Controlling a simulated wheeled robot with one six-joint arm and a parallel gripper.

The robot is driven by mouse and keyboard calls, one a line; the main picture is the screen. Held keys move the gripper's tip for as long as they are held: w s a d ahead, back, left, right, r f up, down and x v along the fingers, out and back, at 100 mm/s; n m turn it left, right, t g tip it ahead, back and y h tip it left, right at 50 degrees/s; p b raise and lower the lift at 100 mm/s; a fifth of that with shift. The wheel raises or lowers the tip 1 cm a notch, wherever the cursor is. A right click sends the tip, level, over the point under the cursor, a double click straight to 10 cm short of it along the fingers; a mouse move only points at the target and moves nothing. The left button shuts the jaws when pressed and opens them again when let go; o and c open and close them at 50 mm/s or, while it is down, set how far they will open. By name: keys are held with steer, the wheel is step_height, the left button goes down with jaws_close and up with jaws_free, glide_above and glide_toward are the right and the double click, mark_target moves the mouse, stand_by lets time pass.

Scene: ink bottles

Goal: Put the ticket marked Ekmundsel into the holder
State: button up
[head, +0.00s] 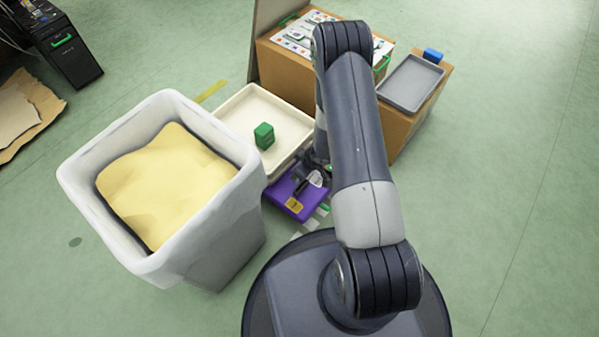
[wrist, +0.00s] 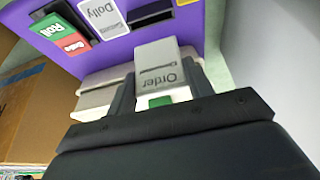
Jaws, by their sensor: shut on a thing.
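A purple holder (wrist: 145,45) fills the top of the wrist view, with a dark empty slot showing beside the ticket marked Dolly (wrist: 101,18). My gripper (wrist: 160,75) is shut on a grey ticket (wrist: 160,55) whose upside-down word reads Order, with a small green patch below it. The ticket's top end overlaps the holder in the picture; I cannot tell whether it touches. No label reading Ekmundsel is legible. In the head view, the purple holder (head: 280,190) lies left of my arm, which hides much of the gripper.
Green Roll (wrist: 52,28) and red Gate (wrist: 69,46) tickets stand in the holder. A cream tray (head: 235,112) holds a green block (head: 264,136). A white bin (head: 215,255) stands left. Cardboard boxes (head: 410,125) carry a grey tray (head: 410,83). Floor at right is clear.

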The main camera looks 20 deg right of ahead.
steer(key=shift+f+b, duration=2.05)
steer(key=shift+b, duration=0.25)
steer(key=shift+f, duration=0.1)
steer(key=shift+s+d+p, duration=0.1)
steer(key=shift+p, duration=0.2)
steer(key=shift+f+b, duration=0.75)
steer(key=shift+f, duration=0.55)
steer(key=o, duration=1)
steer(key=p+v, duration=0.5)
steer(key=v, duration=0.5)
steer(key=shift+r, duration=0.4)
